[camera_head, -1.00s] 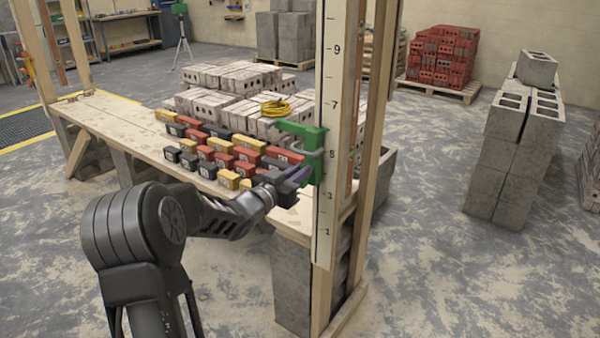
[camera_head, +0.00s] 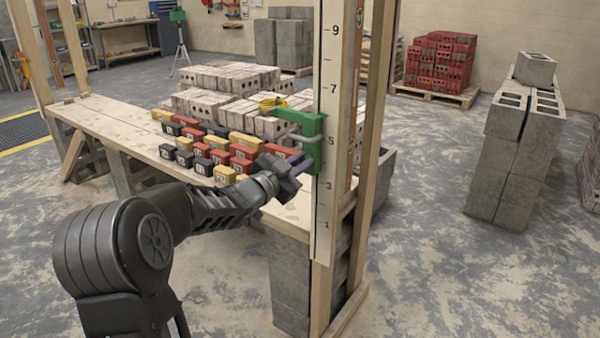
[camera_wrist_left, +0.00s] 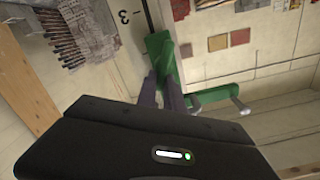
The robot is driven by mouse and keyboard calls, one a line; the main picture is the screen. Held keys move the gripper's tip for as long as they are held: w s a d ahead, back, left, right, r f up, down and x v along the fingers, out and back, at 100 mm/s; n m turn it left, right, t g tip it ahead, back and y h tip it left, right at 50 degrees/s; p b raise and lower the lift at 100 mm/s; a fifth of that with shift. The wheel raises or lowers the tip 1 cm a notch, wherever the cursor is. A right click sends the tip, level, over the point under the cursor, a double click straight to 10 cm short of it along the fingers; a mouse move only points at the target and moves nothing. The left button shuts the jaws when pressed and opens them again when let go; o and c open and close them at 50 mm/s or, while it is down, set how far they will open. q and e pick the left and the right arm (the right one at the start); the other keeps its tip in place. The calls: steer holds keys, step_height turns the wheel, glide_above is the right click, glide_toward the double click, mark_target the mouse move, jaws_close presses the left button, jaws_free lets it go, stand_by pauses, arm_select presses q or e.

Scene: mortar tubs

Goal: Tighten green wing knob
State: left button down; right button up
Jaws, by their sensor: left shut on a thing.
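A green clamp (camera_head: 312,140) with a grey bar is fixed on the pale numbered post at the end of the bench. My left gripper (camera_head: 303,166) reaches the lower part of this clamp from the left. Its purple fingers are shut on the green wing knob, which is mostly hidden between them. In the left wrist view the fingers (camera_wrist_left: 161,94) close at the green clamp (camera_wrist_left: 162,45), and the grey bar's rounded end shows to the right. The knob's exact turn angle cannot be told. My right gripper is in neither current view.
The numbered post (camera_head: 325,215) stands beside my left gripper. Several small numbered red, yellow and black blocks (camera_head: 217,156) lie on the wooden bench (camera_head: 105,118), in front of stacked pale bricks (camera_head: 225,78). A yellow coil (camera_head: 274,103) rests on the bricks.

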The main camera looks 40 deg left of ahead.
arm_select(q)
steer(key=shift+s+d+f+m+b, duration=0.1)
steer(key=shift+f+m+b, duration=0.15)
steer(key=shift+m+b, duration=1.75)
steer(key=shift+w+d+f+m+b, duration=0.1)
steer(key=shift+d+f+m+b, duration=0.1)
steer(key=shift+m+b, duration=1.75)
steer(key=shift+s+d+f+m+b, duration=0.1)
steer(key=shift+f+m+b, duration=0.15)
steer(key=shift+m+b, duration=1.75)
steer(key=shift+m+p, duration=0.25)
steer(key=shift+p, duration=0.05)
steer(key=c, duration=1.6)
jaws_free()
steer(key=shift+o, duration=0.7)
steer(key=shift+a+f, duration=0.1)
steer(key=shift+f, duration=0.05)
